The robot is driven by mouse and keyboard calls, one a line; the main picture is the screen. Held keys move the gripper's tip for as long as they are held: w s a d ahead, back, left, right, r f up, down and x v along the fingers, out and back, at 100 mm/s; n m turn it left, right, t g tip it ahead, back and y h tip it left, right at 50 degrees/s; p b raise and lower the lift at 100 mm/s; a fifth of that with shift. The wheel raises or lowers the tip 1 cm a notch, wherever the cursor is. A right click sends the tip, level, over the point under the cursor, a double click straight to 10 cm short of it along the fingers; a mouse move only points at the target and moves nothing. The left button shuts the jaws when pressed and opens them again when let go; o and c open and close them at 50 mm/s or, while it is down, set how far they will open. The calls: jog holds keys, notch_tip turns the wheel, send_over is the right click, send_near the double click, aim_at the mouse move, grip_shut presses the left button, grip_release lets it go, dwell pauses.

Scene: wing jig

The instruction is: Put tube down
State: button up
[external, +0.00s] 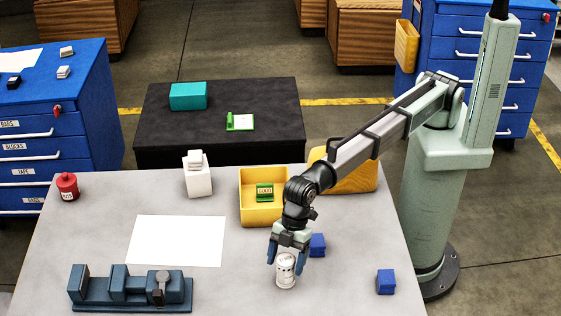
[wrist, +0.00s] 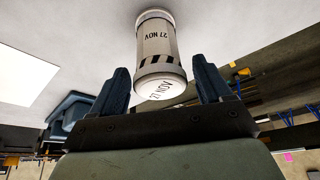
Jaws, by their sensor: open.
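The tube (external: 286,270) is a white and grey cylinder with dark markings, standing upright on the grey table in the external view. In the wrist view the tube (wrist: 158,55) shows a "27 NOV" label and a striped band, with its white end toward my gripper. My gripper (external: 287,257) points down over the tube's top. In the wrist view my gripper (wrist: 168,86) has its two blue fingers apart, one on each side of the tube's near end, with visible gaps. The tube's far end appears to rest on the table surface.
Blue blocks (external: 387,282) lie right of the tube. A yellow bin (external: 263,214) holding a green item stands behind. A white sheet (external: 178,241) and a dark blue jig (external: 132,291) lie left. A red canister (external: 67,186) and white block (external: 197,181) stand farther back.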

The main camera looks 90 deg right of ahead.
jog(key=v, duration=1.2)
jog(key=shift+r, duration=0.2)
jog(key=shift+w, duration=0.1)
